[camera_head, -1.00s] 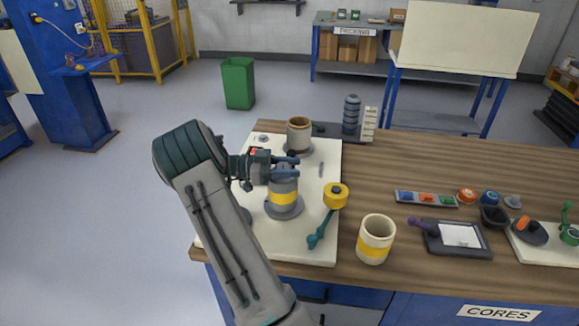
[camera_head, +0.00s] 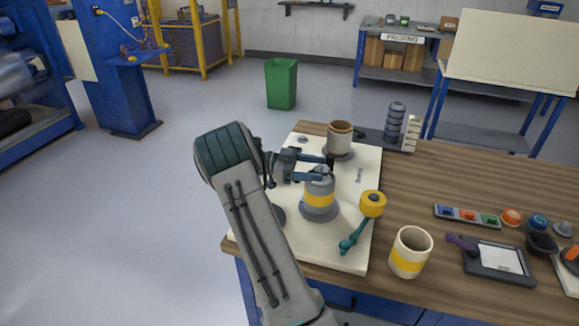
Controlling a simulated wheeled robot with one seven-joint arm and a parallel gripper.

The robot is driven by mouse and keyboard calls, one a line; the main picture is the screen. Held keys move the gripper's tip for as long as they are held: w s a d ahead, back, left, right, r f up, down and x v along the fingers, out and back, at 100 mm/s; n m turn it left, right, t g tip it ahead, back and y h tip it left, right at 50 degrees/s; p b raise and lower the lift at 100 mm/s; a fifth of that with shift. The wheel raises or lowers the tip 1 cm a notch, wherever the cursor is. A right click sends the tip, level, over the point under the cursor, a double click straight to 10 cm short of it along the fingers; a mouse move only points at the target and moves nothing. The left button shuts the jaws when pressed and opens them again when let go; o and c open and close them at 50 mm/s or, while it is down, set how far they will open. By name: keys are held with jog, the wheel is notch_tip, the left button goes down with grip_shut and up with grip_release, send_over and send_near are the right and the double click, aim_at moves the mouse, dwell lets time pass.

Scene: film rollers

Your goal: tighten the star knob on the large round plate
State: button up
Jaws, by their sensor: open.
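My gripper (camera_head: 322,168) is open at the top of a grey cylinder with a yellow band (camera_head: 319,200). Its fingers point right; I cannot tell whether they touch the cylinder. The cylinder stands upright on a round grey plate (camera_head: 318,215), on a pale board (camera_head: 345,256). A second round grey base (camera_head: 340,153), farther back, carries a brown-grey cup-like roller (camera_head: 339,138). A dark round edge (camera_head: 279,214) shows beside my arm, mostly hidden. No star knob can be made out clearly; a small dark piece (camera_head: 330,160) shows behind the fingers.
A teal-handled tool with a yellow head (camera_head: 372,204) lies on the board, right of the cylinder. A cream cup with a yellow band (camera_head: 410,252) stands on the wooden bench (camera_head: 445,180). A purple-handled item and dark tray (camera_head: 498,262) lie farther right. A dark ribbed stack (camera_head: 394,122) stands behind.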

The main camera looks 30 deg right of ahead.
jog(key=b+v, duration=0.1)
jog(key=v, duration=0.8)
jog(key=shift+w+a, duration=0.3)
